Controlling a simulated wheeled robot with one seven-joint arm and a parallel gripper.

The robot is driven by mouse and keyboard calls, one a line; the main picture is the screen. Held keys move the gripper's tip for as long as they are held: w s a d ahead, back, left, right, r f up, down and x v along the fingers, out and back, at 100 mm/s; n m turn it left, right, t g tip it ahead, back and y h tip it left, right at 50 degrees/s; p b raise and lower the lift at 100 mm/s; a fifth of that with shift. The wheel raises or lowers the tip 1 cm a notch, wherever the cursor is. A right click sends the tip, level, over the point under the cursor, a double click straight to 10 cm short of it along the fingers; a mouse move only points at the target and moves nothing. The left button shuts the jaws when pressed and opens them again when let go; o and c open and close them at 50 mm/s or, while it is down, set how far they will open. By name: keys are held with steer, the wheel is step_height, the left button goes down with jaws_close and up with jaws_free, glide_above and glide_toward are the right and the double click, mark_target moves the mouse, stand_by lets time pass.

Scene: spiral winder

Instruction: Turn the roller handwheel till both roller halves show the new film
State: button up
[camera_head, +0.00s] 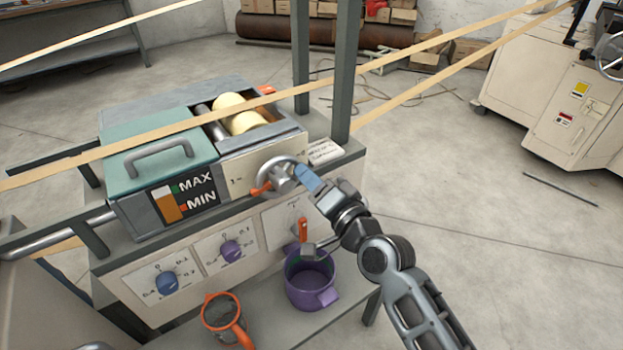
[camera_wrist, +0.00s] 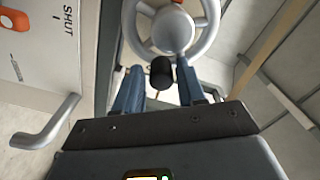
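The roller handwheel (camera_head: 274,172) is a pale grey wheel on the front of the machine box; its hub and spokes fill the top of the wrist view (camera_wrist: 172,32). A black knob (camera_wrist: 161,73) on it lies between the two blue fingers of my gripper (camera_head: 302,174). The fingers are apart, with a gap showing beside the knob, so no firm grip shows. The roller (camera_head: 243,122) lies in the open slot behind the wheel, with two cream parts and a grey roller (camera_head: 211,122) at their left. Film differences cannot be told.
A teal lid (camera_head: 160,140) with a handle and a MAX/MIN gauge (camera_head: 184,199) are at the left. Below are blue (camera_head: 167,283) and purple (camera_head: 231,250) dials, an orange lever (camera_head: 303,229), a purple pot (camera_head: 311,279) and an orange-rimmed strainer (camera_head: 221,312). A tan strip (camera_head: 150,134) crosses overhead.

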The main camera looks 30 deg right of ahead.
steer(key=shift+o, duration=0.9)
steer(key=s+b, duration=0.1)
steer(key=s, duration=0.7)
steer(key=s+a+r+n+g+p, duration=0.1)
steer(key=s+n, duration=0.5)
steer(key=s, duration=1)
steer(key=s+a+r+n+g+p, duration=0.2)
steer(key=s+a+r+n+p, duration=0.2)
steer(key=s, duration=1.2)
step_height(320, 180, up, 2)
steer(key=shift+r+n, duration=0.1)
steer(key=shift+n, duration=0.8)
steer(key=shift+s+a, duration=0.1)
